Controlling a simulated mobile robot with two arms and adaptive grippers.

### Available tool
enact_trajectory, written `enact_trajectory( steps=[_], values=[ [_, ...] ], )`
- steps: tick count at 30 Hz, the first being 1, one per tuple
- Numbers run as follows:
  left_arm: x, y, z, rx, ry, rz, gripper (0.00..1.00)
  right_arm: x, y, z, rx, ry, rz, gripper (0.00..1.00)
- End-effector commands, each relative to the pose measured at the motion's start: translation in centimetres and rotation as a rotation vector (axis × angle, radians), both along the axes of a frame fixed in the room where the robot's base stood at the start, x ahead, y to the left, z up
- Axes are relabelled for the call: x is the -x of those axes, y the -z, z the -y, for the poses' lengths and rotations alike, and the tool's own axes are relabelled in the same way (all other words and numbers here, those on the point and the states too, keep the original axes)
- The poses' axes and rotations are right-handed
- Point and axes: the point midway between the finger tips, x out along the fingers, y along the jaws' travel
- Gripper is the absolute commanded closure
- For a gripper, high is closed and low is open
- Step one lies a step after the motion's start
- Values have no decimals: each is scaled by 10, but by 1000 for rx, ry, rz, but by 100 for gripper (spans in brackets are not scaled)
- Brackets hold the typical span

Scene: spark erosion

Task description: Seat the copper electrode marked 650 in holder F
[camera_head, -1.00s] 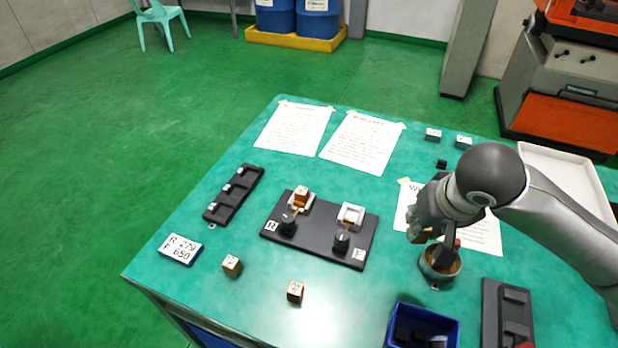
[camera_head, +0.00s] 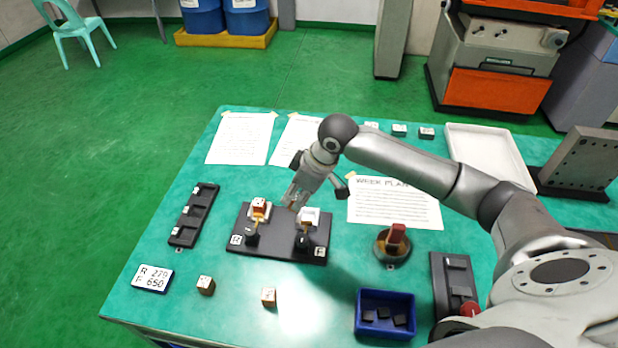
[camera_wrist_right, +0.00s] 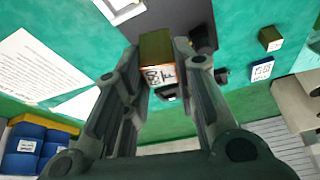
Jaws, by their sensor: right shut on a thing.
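My right gripper (camera_head: 291,200) hangs above the back of the black fixture plate (camera_head: 272,247), close to holder F. In the right wrist view (camera_wrist_right: 157,75) its fingers are shut on a copper block (camera_wrist_right: 157,45) with a white label that seems to read 650 and F. Holder F (camera_head: 309,216) is a pale square seat at the plate's right, with a black knob (camera_head: 303,242) and an F tag (camera_head: 320,252) in front. I see no block in it, though the gripper is close behind. The left seat, tagged R, holds an orange-topped copper block (camera_head: 259,205). My left gripper is not in view.
Two loose copper blocks (camera_head: 206,285) (camera_head: 268,297) lie in front of the plate. A card (camera_head: 153,279) reads R 279, F 650. A round pot (camera_head: 392,250) with a red-handled thing and a blue bin (camera_head: 385,294) stand right. A black rack (camera_head: 194,214) lies left.

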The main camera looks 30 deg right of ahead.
Motion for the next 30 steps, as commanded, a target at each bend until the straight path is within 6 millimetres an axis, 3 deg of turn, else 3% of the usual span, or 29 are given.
enact_trajectory(
  steps=[1, 3, 12, 20, 30],
  values=[
    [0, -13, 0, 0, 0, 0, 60, -5, -3, 7, -2, -33, -3, 100],
    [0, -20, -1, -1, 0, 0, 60, -9, 3, 15, -1, -87, -3, 100],
    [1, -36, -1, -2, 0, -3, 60, -20, 19, 40, -2, -227, 0, 100],
    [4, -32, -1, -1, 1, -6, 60, -21, 27, 44, 0, -246, 2, 100],
    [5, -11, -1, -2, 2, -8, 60, -21, 47, 44, 1, -245, 2, 100]
  ],
)
